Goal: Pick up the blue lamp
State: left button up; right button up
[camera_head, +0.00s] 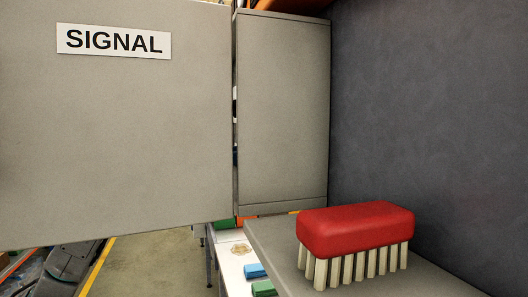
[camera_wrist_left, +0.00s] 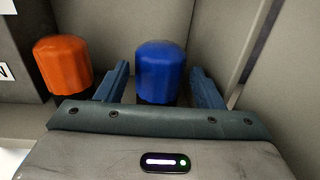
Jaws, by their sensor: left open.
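The blue lamp (camera_wrist_left: 160,72) shows in the left wrist view as a rounded blue cap on a dark base, whose lower part is hidden behind my gripper body. My left gripper (camera_wrist_left: 158,82) is open, with one blue-grey finger to each side of the lamp. Gaps show between the lamp and both fingers, so it is not gripped. The lamp does not show in the head view. My right gripper is in neither view.
An orange lamp (camera_wrist_left: 64,66) stands left of the blue one, close to my left finger. In the head view a grey panel marked SIGNAL (camera_head: 120,130) fills the left. A red brush (camera_head: 355,232) with pale bristles lies on a grey shelf (camera_head: 275,245).

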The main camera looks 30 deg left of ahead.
pick_arm(q)
jog(key=shift+p+x, duration=0.6)
jog(key=shift+x, duration=0.2)
jog(key=shift+w+d, duration=0.5)
jog(key=shift+w, duration=0.05)
jog(key=shift+s+a, duration=0.2)
jog(key=shift+s, duration=0.05)
jog(key=c, duration=0.5)
jog(key=shift+c, duration=1.4)
jog(key=shift+w, duration=0.1)
jog(key=shift+d, duration=0.1)
jog(key=shift+r, duration=0.1)
